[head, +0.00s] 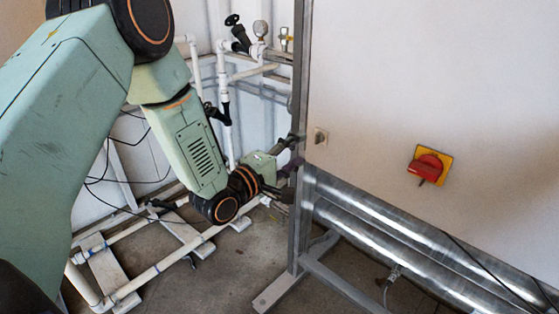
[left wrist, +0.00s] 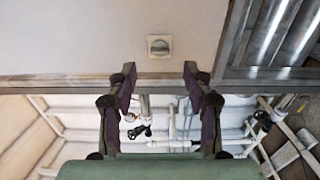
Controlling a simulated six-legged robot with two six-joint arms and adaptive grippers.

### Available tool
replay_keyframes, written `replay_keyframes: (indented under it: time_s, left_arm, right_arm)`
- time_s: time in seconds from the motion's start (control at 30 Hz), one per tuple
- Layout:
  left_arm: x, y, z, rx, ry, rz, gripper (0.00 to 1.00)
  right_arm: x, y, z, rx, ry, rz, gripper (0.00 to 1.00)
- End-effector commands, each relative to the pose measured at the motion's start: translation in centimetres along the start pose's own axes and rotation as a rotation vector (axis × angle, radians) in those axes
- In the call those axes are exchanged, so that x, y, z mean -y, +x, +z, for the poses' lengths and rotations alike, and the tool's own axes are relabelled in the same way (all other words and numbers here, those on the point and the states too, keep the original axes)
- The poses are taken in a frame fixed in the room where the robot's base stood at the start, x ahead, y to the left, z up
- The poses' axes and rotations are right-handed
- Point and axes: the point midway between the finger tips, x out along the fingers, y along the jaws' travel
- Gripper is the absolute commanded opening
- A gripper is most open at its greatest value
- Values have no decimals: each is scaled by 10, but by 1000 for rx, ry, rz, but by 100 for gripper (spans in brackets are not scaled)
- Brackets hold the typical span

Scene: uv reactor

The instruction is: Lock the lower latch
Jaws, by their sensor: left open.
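The lower latch (head: 320,136) is a small square, light metal piece on the left edge of the pale cabinet door (head: 385,75). In the left wrist view the latch (left wrist: 160,46) shows a round, dark centre in a square plate. My left gripper (head: 293,155) is at the cabinet's left edge, just left of and slightly below the latch. In the left wrist view my left gripper (left wrist: 160,78) has its two fingers wide apart and nothing between them, with the latch beyond the tips and centred between them. My right gripper is in neither view.
A red rotary switch on a yellow plate (head: 428,166) sits on the door to the right. A metal frame post (head: 299,220) stands by the gripper. Shiny tubes (head: 400,240) run below the door. White pipes with valves (head: 225,100) stand behind my arm.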

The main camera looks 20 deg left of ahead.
Motion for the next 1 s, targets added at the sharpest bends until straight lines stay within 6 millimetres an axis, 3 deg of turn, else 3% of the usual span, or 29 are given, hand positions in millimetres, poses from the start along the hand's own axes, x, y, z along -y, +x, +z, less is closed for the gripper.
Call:
replay_keyframes:
  time_s: [0.2, 0.4, 1.0]
  left_arm:
    - [-1, -38, -1, -4, -4, 3, 51]
    - [0, -56, -1, -1, -2, 1, 51]
    - [-1, -62, 0, 1, 1, 2, 51]
  right_arm:
    - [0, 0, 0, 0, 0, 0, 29]
    - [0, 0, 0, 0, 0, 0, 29]
    - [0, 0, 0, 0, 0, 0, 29]
